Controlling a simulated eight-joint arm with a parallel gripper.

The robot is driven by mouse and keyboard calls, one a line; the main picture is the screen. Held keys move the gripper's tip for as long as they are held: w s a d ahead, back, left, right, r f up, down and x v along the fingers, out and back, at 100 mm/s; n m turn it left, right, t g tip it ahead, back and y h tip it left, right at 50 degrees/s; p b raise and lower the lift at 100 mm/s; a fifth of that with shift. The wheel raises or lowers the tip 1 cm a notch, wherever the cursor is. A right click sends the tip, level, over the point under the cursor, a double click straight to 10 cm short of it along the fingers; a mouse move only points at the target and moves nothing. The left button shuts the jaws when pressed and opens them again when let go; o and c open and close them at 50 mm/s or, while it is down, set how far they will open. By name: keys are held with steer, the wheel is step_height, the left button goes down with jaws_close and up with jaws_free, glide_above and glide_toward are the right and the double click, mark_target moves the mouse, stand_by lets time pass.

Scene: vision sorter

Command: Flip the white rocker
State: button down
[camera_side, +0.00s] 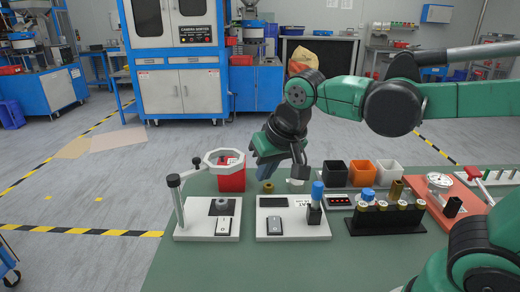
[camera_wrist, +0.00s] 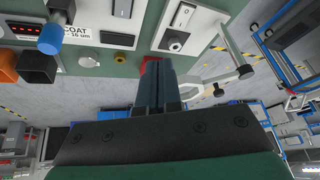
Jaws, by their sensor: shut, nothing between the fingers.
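The white rocker (camera_side: 223,226) sits at the front of the left white plate, below a dark fixture; it also shows near the top of the wrist view (camera_wrist: 182,15). A darker rocker (camera_side: 274,225) sits on the neighbouring white plate. My gripper (camera_side: 264,176) is shut and empty, hanging behind the plates. In the wrist view its fingers (camera_wrist: 159,65) lie together, pointing toward the gap between the two plates, apart from the rocker.
A ring on a post (camera_side: 225,161) rises over the left plate, left of my gripper. A red bin (camera_side: 232,179) stands behind that plate. A blue-capped post (camera_side: 317,191) stands on the right plate. A black rack (camera_side: 388,220) is farther right. The front green table is clear.

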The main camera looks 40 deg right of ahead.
mark_target(224, 218)
steer(key=w+a+m+g+h, duration=0.2)
steer(key=w+a+m, duration=0.3)
steer(key=w, duration=0.2)
steer(key=shift+a+m, duration=0.15)
steer(key=shift+m, duration=0.15)
steer(key=shift+f+g, duration=0.15)
steer(key=shift+g, duration=0.15)
steer(key=x, duration=1.3)
steer(key=shift+s+a+f, duration=0.1)
steer(key=shift+f, duration=0.4)
steer(key=shift+f, duration=0.25)
steer(key=shift+s+a+r, duration=0.25)
steer(key=shift+s+a, duration=0.25)
